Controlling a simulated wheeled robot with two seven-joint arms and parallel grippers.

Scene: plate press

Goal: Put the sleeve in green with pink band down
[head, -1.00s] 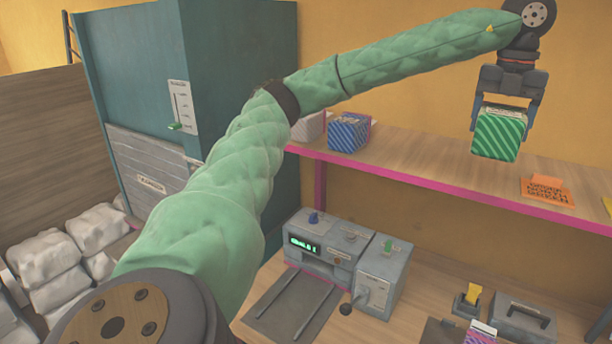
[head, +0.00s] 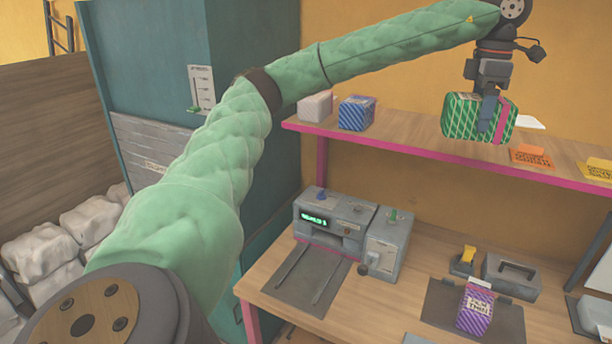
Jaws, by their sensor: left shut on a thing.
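The sleeve in green with a pink band (head: 462,117) shows at the upper right in the head view. It has white diagonal lines and an upright pink band near its right end. My left gripper (head: 488,112) is shut on it from above, with one finger across its near face. It is held at about the height of the shelf (head: 440,153), in front of or over its board; I cannot tell if it touches. My right gripper is not in view.
A pale box (head: 315,106) and a blue striped box (head: 356,113) stand on the shelf's left part. An orange card (head: 531,156) and a yellow card (head: 597,169) are to the right. Below are a grey machine (head: 333,222) and a purple striped sleeve (head: 475,309) on a dark mat.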

